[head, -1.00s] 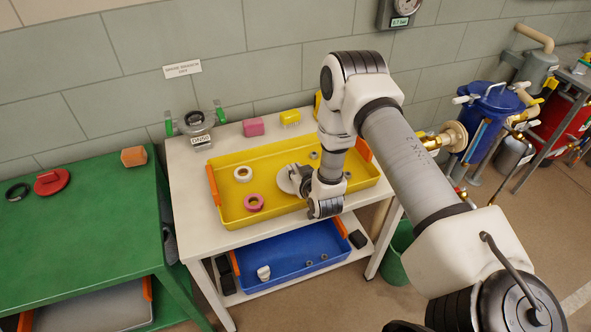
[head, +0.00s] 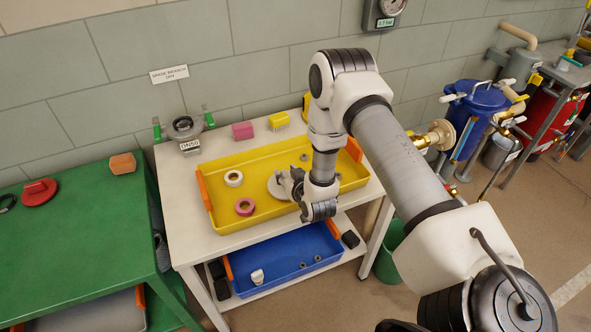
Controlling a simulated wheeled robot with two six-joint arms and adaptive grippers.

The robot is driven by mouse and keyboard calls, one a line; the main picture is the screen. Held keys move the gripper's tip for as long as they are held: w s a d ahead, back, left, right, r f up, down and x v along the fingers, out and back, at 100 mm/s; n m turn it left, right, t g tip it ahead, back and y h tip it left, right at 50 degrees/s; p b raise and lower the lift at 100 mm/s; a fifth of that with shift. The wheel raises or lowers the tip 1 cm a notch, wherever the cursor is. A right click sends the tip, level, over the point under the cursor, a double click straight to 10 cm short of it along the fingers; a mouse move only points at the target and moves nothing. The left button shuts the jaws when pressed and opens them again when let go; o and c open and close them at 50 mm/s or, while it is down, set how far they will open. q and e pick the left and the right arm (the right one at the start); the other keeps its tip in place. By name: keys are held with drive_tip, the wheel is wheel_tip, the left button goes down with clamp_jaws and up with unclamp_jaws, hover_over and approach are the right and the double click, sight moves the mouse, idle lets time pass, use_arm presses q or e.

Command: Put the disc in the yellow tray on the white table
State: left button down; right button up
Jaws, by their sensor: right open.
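The grey disc (head: 275,188) is in the yellow tray (head: 222,222) on the white table (head: 183,237), near the middle of the tray. It looks flat, and its right part is hidden behind my gripper. My right gripper (head: 288,184) is open at the disc's right side, low over the tray. I cannot tell whether a finger still touches the disc. My left gripper is not in view.
A blue tray (head: 285,272) is on the lower shelf. A green table (head: 80,240) stands left.

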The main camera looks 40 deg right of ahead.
drive_tip(key=f+v, duration=0.1)
drive_tip(key=v, duration=1)
drive_tip(key=s+a+f+g+y, duration=0.1)
drive_tip(key=s+a+f+g, duration=0.2)
drive_tip(key=s, duration=0.5)
drive_tip(key=s+a+f+n+g+y, duration=0.1)
drive_tip(key=s+a+f+g, duration=0.3)
drive_tip(key=s, duration=0.4)
drive_tip(key=s+a+f+n+g+y, duration=0.1)
drive_tip(key=s+a+f+g, duration=0.3)
drive_tip(key=s+f+g, duration=0.2)
drive_tip(key=shift+s+a+f+b, duration=0.15)
drive_tip(key=shift+s+f+b, duration=0.35)
drive_tip(key=shift+s, duration=0.6)
